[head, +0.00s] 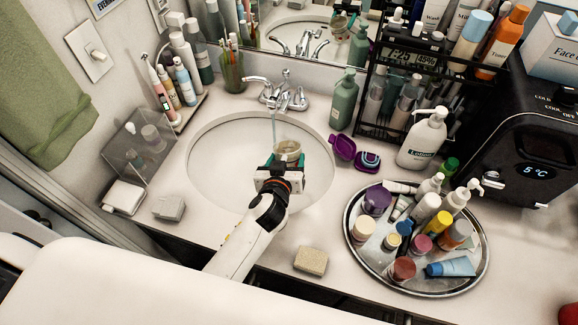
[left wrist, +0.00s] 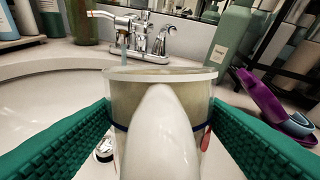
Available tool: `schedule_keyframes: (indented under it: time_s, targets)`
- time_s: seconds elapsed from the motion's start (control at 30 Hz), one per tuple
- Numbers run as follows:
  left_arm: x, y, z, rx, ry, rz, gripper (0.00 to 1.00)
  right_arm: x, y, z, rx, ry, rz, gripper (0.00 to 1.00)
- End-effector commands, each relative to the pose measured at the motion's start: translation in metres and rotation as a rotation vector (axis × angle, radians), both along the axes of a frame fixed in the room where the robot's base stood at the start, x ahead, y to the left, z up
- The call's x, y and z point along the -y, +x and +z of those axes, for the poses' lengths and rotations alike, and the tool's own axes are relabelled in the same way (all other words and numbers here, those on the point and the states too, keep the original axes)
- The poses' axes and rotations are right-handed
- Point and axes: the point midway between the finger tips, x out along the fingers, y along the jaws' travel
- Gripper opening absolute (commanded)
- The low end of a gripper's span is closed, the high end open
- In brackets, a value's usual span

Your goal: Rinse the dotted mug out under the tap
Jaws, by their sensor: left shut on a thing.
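The dotted mug (head: 288,147) is over the right part of the white sink basin (head: 215,165). In the left wrist view the mug (left wrist: 152,88) looks roughly upright, with a pale handle towards me, a blue band and a red mark; its contents are hidden. My left gripper (head: 285,162) is shut on it, with green pads (left wrist: 160,130) on both sides. The chrome tap (head: 284,97) stands behind the basin. A thin water stream (head: 274,130) falls from its spout close to the mug's left rim; I cannot tell if it enters. My right gripper is not in view.
A green pump bottle (head: 344,100) and a purple open case (head: 343,147) stand right of the basin. A round tray (head: 352,240) crowded with bottles is at the right. A soap block (head: 311,261) lies in front. A toothbrush cup (head: 232,75) stands behind left.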

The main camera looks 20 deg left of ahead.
Motion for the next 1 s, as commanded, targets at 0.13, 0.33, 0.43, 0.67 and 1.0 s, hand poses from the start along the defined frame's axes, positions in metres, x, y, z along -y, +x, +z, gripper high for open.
schedule_keyframes:
  time_s: [0.13, 0.33, 0.43, 0.67, 1.0]
  targets:
    - [-0.007, 0.012, -0.015, 0.001, 0.001, -0.001, 0.4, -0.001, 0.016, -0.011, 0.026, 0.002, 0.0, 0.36]
    - [-0.017, 0.028, -0.031, 0.002, 0.0, -0.001, 0.4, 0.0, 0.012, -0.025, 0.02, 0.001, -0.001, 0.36]
    - [-0.022, 0.036, -0.039, 0.002, 0.002, 0.0, 0.4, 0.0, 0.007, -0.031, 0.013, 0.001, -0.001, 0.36]
    - [-0.032, 0.053, -0.058, 0.001, 0.002, -0.001, 0.4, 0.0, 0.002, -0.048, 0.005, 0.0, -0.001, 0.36]
    - [-0.053, 0.087, -0.059, 0.001, -0.001, 0.001, 0.4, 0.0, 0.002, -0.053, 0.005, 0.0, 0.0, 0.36]
